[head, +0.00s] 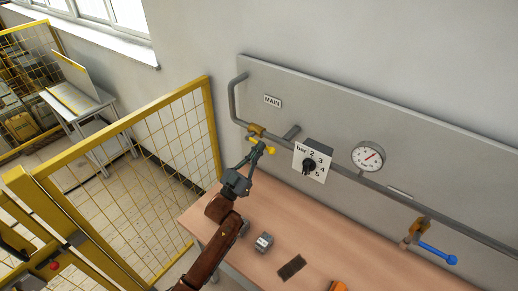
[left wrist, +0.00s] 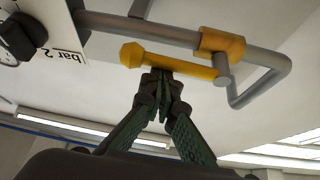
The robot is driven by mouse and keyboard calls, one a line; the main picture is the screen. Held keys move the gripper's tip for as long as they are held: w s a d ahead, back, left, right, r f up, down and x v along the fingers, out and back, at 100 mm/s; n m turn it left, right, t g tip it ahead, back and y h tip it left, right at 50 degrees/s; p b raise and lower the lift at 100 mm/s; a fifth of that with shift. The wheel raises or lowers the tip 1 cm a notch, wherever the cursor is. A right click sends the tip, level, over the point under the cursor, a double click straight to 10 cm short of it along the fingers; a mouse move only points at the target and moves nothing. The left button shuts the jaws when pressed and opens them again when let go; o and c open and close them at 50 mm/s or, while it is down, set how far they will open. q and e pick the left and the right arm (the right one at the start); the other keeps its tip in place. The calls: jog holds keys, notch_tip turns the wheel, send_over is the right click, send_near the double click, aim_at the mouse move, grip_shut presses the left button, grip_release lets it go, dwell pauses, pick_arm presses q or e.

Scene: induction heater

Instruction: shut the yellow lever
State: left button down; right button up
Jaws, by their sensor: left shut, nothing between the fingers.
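The yellow lever (head: 271,149) sits on a brass-yellow valve (head: 257,130) on the grey pipe, under the MAIN label. In the left wrist view the lever (left wrist: 170,63) runs roughly along the pipe, from the valve body (left wrist: 221,46) to a rounded knob at its left end. My left gripper (head: 258,149) is at the lever in the head view. In the left wrist view its fingertips (left wrist: 160,77) are shut together just below the lever's middle, touching or very close, with nothing between them. My right gripper is not in view.
A bar dial (head: 312,162) and a round gauge (head: 368,156) are on the grey panel right of the lever. A blue-handled valve (head: 437,253) is farther right. The wooden table (head: 222,216) holds a small grey block (head: 263,243). A yellow mesh fence (head: 170,150) stands left.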

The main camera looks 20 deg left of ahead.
pick_arm(q)
jog(key=w+a+f+m+g+h+b, duration=0.1)
jog(key=m+g, duration=0.4)
jog(key=m, duration=0.6)
jog(key=w+a+f+m+g+h+b, duration=0.1)
jog(key=a+f+m+g+h+b, duration=0.2)
jog(key=m, duration=0.8)
jog(key=shift+w+a+f+m+g, duration=0.15)
jog(key=shift+a+f+m+g, duration=0.15)
jog(key=shift+a+f+g, duration=1.15)
jog(key=shift+d+f, duration=0.3)
jog(key=shift+d, duration=0.05)
